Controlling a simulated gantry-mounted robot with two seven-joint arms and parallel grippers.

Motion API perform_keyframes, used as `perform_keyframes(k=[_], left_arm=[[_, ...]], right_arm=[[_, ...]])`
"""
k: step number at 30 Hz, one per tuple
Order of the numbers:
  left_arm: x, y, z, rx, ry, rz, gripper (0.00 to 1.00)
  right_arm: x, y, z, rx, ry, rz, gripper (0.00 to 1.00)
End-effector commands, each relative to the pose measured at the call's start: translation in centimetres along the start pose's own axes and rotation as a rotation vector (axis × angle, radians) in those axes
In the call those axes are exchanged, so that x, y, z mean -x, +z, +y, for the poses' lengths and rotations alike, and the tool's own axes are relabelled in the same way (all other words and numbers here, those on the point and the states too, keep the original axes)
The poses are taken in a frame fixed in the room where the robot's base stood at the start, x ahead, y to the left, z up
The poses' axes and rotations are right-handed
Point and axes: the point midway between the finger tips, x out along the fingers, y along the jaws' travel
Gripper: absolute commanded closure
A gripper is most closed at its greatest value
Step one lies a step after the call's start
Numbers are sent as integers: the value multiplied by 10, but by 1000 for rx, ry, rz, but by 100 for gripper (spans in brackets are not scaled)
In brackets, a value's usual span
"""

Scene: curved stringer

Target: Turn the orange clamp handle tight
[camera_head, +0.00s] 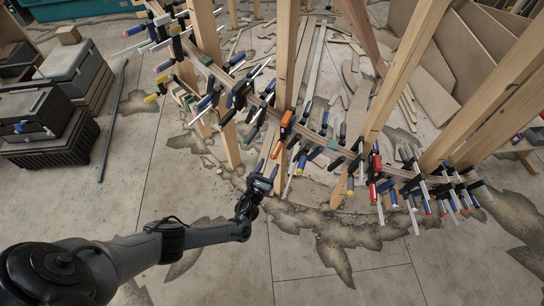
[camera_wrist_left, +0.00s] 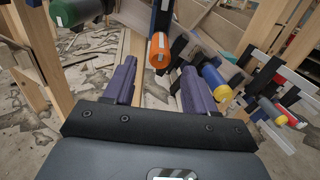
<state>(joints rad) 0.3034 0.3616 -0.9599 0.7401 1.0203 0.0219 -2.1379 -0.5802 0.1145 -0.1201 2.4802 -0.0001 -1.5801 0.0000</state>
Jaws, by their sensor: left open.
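The orange clamp handle (camera_head: 286,125) hangs near the middle of the curved wooden stringer (camera_head: 262,106) in the head view. In the left wrist view the orange handle (camera_wrist_left: 159,50) is seen end-on, beyond the fingertips and between them from left to right. My left gripper (camera_head: 268,168) is just below and left of the orange handle in the head view. Its two purple-grey fingers are apart, with nothing between them, and it also shows in the left wrist view (camera_wrist_left: 157,80). My right gripper is not in view.
A green handle (camera_wrist_left: 75,12) and a blue and yellow handle (camera_wrist_left: 216,82) flank the orange one. Many other clamps line the stringer. Wooden posts (camera_head: 285,55) stand close by. Black cases (camera_head: 45,115) sit at left; the floor in front is open.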

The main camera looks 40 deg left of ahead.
Motion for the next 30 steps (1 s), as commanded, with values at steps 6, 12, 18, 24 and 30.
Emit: perform_keyframes(k=[6,12,18,24,30], left_arm=[[16,0,0,0,0,0,44],[18,0,0,0,0,-1,44],[18,0,0,0,0,0,44],[25,1,0,0,1,1,44],[43,2,0,0,0,1,44]], right_arm=[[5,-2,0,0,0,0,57],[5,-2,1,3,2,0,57],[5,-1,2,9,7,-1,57],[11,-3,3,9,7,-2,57],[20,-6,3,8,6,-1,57]])
